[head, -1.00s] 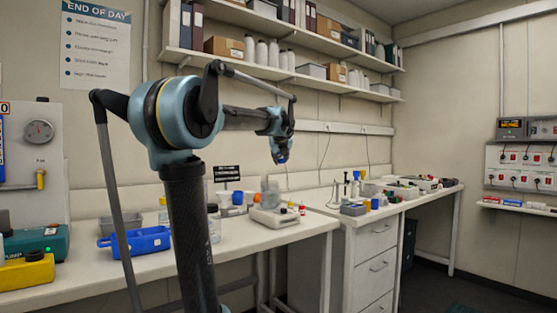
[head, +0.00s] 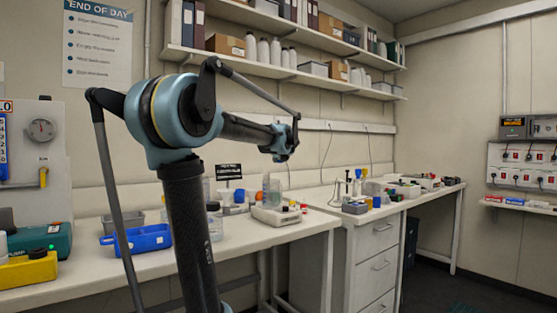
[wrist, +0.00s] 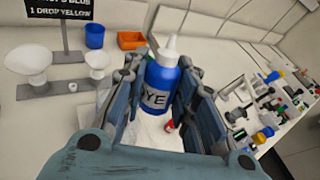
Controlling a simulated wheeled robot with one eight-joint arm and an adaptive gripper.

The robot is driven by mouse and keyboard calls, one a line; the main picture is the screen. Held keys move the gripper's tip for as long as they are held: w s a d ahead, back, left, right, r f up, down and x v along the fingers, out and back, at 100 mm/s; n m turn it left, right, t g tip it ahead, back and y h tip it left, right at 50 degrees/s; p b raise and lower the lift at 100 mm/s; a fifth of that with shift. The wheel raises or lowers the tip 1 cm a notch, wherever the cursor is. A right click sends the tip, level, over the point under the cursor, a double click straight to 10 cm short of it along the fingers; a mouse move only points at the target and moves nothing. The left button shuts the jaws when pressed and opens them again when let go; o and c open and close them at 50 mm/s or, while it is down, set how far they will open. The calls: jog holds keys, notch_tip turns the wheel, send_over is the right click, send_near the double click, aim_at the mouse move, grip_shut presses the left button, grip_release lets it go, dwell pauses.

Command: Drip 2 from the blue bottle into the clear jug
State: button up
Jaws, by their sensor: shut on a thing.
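In the wrist view, my gripper (wrist: 166,76) is shut around a blue bottle (wrist: 158,84) with a white nozzle and a pale label reading "YE" in part. The nozzle points up in that picture. In the head view, my gripper (head: 284,156) is above the bench, higher than a clear vessel (head: 271,190), which looks like the clear jug, on a pale low device. The bottle is hard to make out in the head view. I cannot make out the jug in the wrist view, where the bottle and fingers cover much of the area below.
A black sign (wrist: 62,22) on a stand mentions blue and one drop of yellow. White funnel-like dishes (wrist: 28,62), a blue cup (wrist: 94,36), an orange tray (wrist: 131,40) and a small red item (wrist: 169,126) are nearby. A blue bin (head: 140,240) stands left; the right bench is cluttered.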

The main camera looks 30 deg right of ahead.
jog(key=shift+w+f+t, duration=0.1)
jog(key=shift+w+t, duration=0.05)
jog(key=shift+t, duration=0.35)
jog(key=shift+w+m+t, duration=0.2)
jog(key=shift+m+t, duration=0.2)
jog(key=shift+w+t+h, duration=0.25)
jog(key=shift+t+h, duration=0.15)
jog(key=shift+m, duration=0.3)
